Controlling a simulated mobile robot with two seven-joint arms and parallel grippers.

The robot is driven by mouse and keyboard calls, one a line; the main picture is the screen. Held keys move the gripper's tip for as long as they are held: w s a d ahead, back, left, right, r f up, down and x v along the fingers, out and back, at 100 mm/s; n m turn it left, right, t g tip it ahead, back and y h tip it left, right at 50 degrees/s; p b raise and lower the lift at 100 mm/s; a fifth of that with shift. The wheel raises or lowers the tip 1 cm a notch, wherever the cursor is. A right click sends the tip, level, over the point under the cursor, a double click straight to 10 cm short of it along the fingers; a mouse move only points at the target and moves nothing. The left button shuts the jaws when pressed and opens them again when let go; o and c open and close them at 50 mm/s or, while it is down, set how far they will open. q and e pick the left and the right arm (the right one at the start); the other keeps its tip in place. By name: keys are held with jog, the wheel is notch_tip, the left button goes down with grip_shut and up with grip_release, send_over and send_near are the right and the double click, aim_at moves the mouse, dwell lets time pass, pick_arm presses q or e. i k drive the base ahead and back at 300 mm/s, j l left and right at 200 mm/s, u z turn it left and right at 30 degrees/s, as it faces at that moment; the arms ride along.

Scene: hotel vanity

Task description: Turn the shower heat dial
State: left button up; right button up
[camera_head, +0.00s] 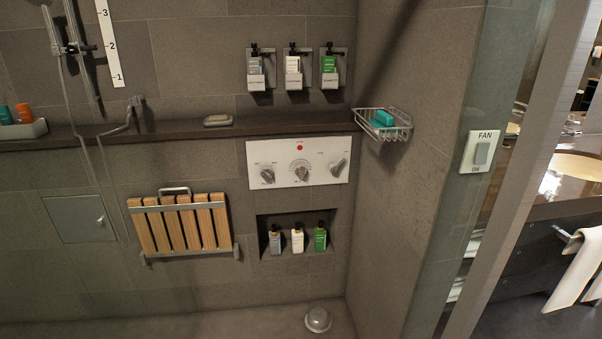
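A white control panel (318,180) is set in the tiled shower wall, just below the dark ledge. It carries a left knob (267,175), a middle knob (301,172) ringed by a printed scale, and a right lever-like knob (338,168). A red dot (299,148) sits above the middle knob. The panel's labels are too small to read, so I cannot tell which knob is the heat dial. Neither of my grippers is in view.
Three dispensers (294,68) hang above the ledge (180,128). A wire basket (384,122) juts from the corner right of the panel. A folded slatted seat (182,226) and a niche (292,236) with bottles lie below. A dome (318,319) sits on the floor.

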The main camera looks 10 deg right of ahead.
aim_at(300, 171)
jog(key=i+j, duration=0.15)
jog(key=i, duration=0.3)
jog(key=i+j, duration=0.15)
jog(key=i, duration=0.25)
jog(key=i+j+z, duration=0.1)
jog(key=i+z, duration=0.15)
jog(key=z, duration=0.2)
jog(key=i+j+z, duration=0.2)
jog(key=z, duration=0.3)
